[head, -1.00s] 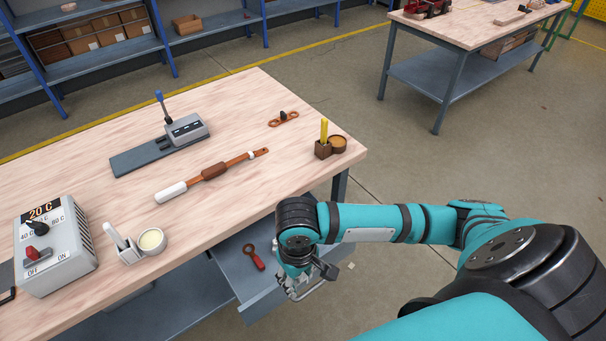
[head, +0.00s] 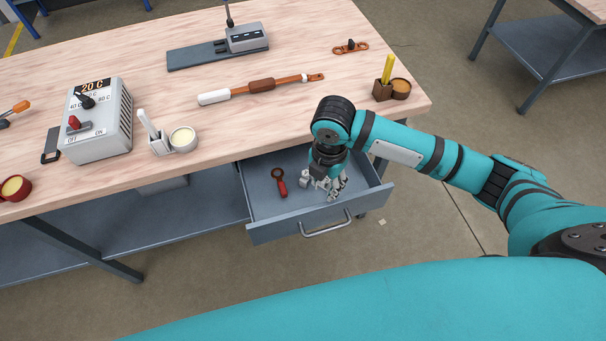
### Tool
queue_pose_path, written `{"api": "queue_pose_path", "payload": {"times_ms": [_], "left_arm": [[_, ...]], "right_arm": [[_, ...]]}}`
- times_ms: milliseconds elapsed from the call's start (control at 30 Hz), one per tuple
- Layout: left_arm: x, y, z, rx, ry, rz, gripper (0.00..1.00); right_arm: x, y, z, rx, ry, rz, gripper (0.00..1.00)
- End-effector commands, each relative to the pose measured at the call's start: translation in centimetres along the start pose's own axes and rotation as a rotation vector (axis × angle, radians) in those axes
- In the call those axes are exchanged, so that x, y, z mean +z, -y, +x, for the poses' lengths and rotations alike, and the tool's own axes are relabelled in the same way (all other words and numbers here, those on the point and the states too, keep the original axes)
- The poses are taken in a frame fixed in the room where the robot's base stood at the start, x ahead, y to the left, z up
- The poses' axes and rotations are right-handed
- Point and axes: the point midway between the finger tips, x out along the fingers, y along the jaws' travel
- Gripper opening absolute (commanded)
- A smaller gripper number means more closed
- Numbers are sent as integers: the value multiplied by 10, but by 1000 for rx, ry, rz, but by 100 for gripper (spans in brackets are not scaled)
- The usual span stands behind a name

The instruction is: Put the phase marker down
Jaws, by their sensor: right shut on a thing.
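My right gripper (head: 332,186) hangs down into the right part of the open grey drawer (head: 282,227), fingers low near its floor. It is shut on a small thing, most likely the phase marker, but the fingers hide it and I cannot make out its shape. I cannot tell whether it touches the drawer floor. A red-handled tool with a brown ring (head: 280,184) lies in the drawer, left of the gripper and apart from it. My left gripper is out of view.
The wooden table (head: 220,120) overhangs the drawer. On it stand a grey control box (head: 105,135), a white holder with a cup (head: 182,140), a brown-and-white rod (head: 262,86), a lever device (head: 246,38) and a brown holder with a yellow stick (head: 385,85). The drawer's left front is clear.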

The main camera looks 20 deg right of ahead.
Motion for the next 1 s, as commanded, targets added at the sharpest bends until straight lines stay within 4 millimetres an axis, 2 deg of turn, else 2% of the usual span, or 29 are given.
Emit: {"api": "queue_pose_path", "payload": {"times_ms": [300, 500, 667, 900, 1000], "left_arm": [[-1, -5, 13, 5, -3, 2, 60], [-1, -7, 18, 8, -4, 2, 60], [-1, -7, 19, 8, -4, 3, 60], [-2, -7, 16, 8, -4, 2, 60], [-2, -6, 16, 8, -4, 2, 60]], "right_arm": [[6, -24, 7, 0, 3, -581, 20], [9, -34, 10, -1, 4, -860, 20], [10, -36, 20, -4, 1, -945, 20], [10, -36, 62, -4, 1, -951, 20], [10, -36, 72, -3, 3, -951, 20]]}}
